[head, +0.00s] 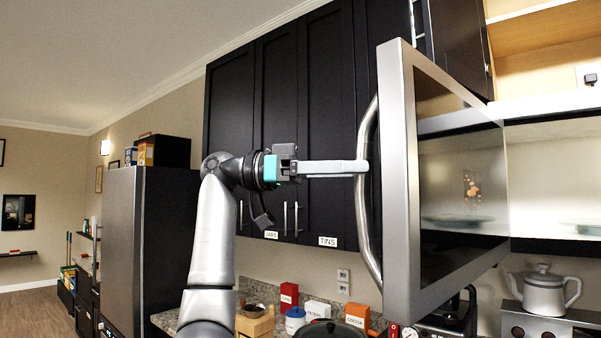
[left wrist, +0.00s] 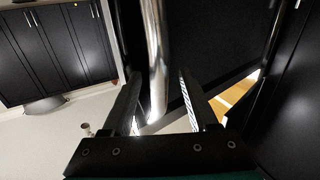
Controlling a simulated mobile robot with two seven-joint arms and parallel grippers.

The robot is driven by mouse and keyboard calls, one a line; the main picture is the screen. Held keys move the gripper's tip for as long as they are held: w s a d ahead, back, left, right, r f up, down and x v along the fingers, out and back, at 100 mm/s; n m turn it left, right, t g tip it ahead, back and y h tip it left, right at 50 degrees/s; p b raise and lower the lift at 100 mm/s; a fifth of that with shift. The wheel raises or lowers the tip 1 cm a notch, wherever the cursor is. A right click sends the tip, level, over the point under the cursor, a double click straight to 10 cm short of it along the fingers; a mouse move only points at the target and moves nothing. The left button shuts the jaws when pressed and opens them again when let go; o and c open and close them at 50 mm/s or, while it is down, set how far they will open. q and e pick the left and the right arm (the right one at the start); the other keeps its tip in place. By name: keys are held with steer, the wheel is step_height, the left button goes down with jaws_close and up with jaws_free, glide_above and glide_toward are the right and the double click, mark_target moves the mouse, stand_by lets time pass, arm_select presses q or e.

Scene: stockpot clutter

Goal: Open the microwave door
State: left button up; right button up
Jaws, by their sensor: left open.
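The microwave door (head: 398,190) stands swung open toward me, with its dark window facing right. Its curved silver handle (head: 369,235) runs down the door's left side. My left gripper (head: 362,167) reaches in from the left with its fingers level at the handle's upper middle. In the left wrist view the handle (left wrist: 157,40) passes between the two open fingers of the left gripper (left wrist: 157,85). I cannot tell whether either finger touches it. The lit microwave cavity (head: 555,165) shows at the right, partly behind the door. My right gripper is out of view.
Dark wall cabinets (head: 280,110) stand behind the left arm. Below, the counter holds a red box (head: 289,297), an orange box (head: 357,316) and several other items. A white teapot (head: 543,291) stands below the microwave at right. A tall fridge (head: 125,245) is at left.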

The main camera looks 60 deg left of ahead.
arm_select(q)
steer(key=p+v, duration=0.1)
steer(key=v, duration=1.2)
steer(key=shift+a+f, duration=0.1)
steer(key=shift+a, duration=0.05)
